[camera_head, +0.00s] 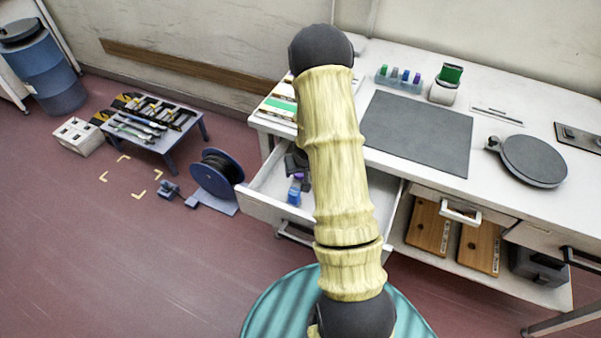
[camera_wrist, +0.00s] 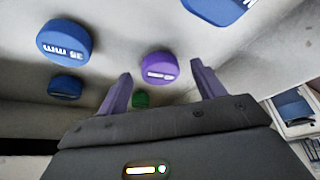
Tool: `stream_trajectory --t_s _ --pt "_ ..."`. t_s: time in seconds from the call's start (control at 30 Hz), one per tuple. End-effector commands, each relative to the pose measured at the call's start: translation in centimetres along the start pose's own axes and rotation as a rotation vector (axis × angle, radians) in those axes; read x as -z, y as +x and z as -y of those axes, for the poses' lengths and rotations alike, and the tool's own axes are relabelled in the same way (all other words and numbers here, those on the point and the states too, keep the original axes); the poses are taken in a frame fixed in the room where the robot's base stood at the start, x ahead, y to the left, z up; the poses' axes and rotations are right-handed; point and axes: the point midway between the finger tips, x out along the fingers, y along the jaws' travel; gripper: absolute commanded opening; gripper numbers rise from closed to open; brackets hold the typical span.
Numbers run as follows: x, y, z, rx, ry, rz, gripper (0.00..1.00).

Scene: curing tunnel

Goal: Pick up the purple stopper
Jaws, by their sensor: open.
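The purple stopper (camera_wrist: 160,66) is a round cap with a pale label on its side. In the wrist view it sits on a pale surface, between and beyond the two fingertips of my gripper (camera_wrist: 163,78). The gripper is open and nothing is held between its fingers. In the head view my arm covers much of the open drawer (camera_head: 258,206). A dark part at the drawer and a small purple patch (camera_head: 300,176) show beside the arm; I cannot tell whether the patch is the stopper.
Blue caps lie left (camera_wrist: 63,40), lower left (camera_wrist: 66,87) and upper right (camera_wrist: 215,8) of the stopper. A green cap (camera_wrist: 140,99) shows between the fingers. Drawer walls surround them. The white bench (camera_head: 490,125) holds a dark mat (camera_head: 418,132) and a round plate (camera_head: 533,160).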

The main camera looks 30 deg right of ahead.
Motion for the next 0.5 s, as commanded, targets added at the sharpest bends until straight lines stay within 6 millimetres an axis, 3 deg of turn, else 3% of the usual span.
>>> stream_trajectory --t_s 0.13,0.5 --pt "0.02 0.96 0.04 0.0 -0.001 -0.001 0.68" --pt "0.02 0.95 0.04 0.0 -0.001 -0.001 0.68"
